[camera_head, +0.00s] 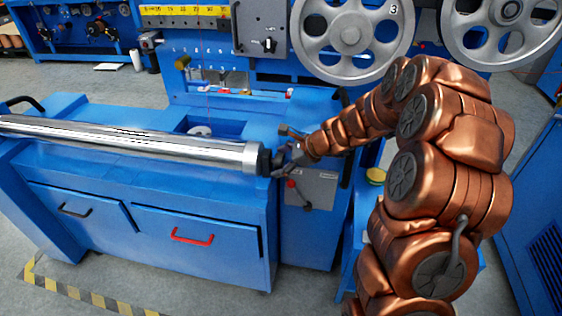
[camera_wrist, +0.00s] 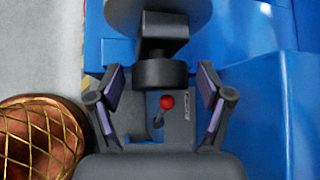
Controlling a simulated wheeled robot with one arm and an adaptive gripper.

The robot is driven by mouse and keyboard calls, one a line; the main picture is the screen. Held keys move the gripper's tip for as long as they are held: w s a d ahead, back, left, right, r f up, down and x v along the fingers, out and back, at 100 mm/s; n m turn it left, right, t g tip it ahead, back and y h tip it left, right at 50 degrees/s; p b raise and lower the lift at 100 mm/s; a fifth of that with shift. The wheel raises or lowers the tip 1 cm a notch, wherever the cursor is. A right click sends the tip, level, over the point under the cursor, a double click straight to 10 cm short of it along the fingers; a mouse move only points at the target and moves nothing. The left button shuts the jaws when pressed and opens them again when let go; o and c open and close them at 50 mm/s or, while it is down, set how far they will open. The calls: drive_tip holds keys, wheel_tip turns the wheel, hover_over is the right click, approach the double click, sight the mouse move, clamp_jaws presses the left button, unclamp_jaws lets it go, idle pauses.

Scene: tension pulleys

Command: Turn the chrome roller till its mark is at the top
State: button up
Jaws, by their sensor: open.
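The chrome roller (camera_head: 130,138) lies across the blue machine in the head view, its shiny right end meeting a dark end piece (camera_head: 264,160). I cannot make out a mark on the roller. My gripper (camera_head: 281,160) is just right of that end piece, partly hidden by its own links. In the wrist view my gripper (camera_wrist: 161,78) is open, with one finger on each side of a dark grey cylindrical hub (camera_wrist: 160,73). Gaps show on both sides of the hub, so the fingers do not appear to grip it. A grey disc (camera_wrist: 158,12) shows above the hub.
A red-knobbed lever (camera_wrist: 167,102) sits below the hub on a grey panel; it also shows in the head view (camera_head: 292,184). Large spoked pulleys (camera_head: 352,38) hang above.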

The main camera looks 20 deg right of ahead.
drive_tip(key=c, duration=1.2)
drive_tip(key=shift+f+b, duration=0.1)
drive_tip(key=shift+b, duration=0.55)
drive_tip(key=shift+o, duration=0.2)
drive_tip(key=b, duration=0.2)
drive_tip(key=n+t+b, duration=0.1)
drive_tip(key=b, duration=0.1)
drive_tip(key=shift+a+f+t+h+b, duration=0.1)
drive_tip(key=shift+f+t+h+b, duration=0.2)
drive_tip(key=shift+h, duration=0.1)
drive_tip(key=n+t+h+b, duration=0.1)
drive_tip(key=t+b, duration=0.1)
drive_tip(key=b, duration=0.6)
drive_tip(key=shift+s+n+t, duration=0.1)
drive_tip(key=shift+n+t, duration=0.2)
drive_tip(key=shift+n, duration=0.1)
drive_tip(key=n+t+b, duration=0.1)
drive_tip(key=b, duration=0.5)
drive_tip(key=n+t+b, duration=0.1)
drive_tip(key=t+b, duration=0.1)
drive_tip(key=b, duration=0.3)
drive_tip(key=shift+f+t+h+b, duration=0.15)
drive_tip(key=shift+t+h+b, duration=0.15)
drive_tip(key=shift+b, duration=0.05)
drive_tip(key=n+t+b, duration=0.2)
drive_tip(key=b, duration=0.4)
drive_tip(key=shift+r, duration=0.2)
drive_tip(key=shift+b, duration=0.5)
